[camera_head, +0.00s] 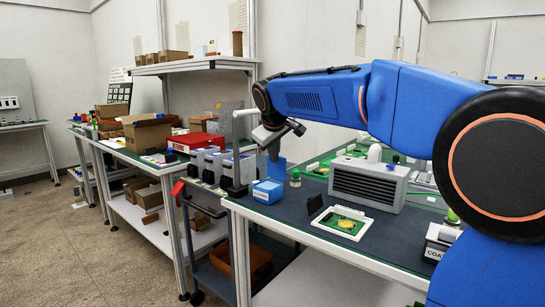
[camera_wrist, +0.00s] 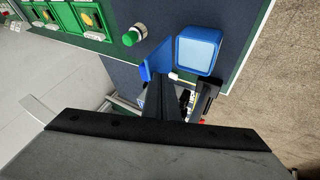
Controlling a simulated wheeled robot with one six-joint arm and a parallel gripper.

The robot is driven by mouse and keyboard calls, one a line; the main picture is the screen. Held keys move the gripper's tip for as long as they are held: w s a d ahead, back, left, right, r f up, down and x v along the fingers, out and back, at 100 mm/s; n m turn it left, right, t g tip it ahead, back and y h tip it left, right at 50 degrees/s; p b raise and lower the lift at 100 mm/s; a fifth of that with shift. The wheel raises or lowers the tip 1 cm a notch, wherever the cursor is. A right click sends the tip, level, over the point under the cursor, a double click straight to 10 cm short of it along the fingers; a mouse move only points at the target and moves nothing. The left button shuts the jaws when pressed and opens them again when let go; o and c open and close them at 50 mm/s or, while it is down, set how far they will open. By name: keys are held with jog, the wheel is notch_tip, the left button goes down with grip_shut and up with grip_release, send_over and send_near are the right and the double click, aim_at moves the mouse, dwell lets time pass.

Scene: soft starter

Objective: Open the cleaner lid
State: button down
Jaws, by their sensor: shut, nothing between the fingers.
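No cleaner is marked by a readable label. A small light-blue box (camera_head: 268,191) sits on the dark bench mat, near its left front corner; it also shows at the upper right in the wrist view (camera_wrist: 199,50). A darker blue upright panel (camera_head: 277,170) stands close behind it, and in the wrist view this panel (camera_wrist: 156,60) is left of the box. I cannot tell whether it is a lid. My gripper (camera_head: 272,148) is shut and empty, above and behind the box, pointing down. In the wrist view its fingers (camera_wrist: 166,82) are close to the panel; contact is unclear.
A green-capped jar (camera_head: 295,178) stands right of the box. A grey vented unit (camera_head: 370,183) and a white-framed green board (camera_head: 342,222) with a raised black flap are further right. Black-and-grey devices (camera_head: 236,170) stand to the left. Open floor lies beyond the bench edge.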

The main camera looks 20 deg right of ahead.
jog(key=shift+w+d+r, duration=0.2)
jog(key=shift+w+d, duration=0.45)
jog(key=shift+d, duration=0.2)
jog(key=shift+s+a, duration=0.1)
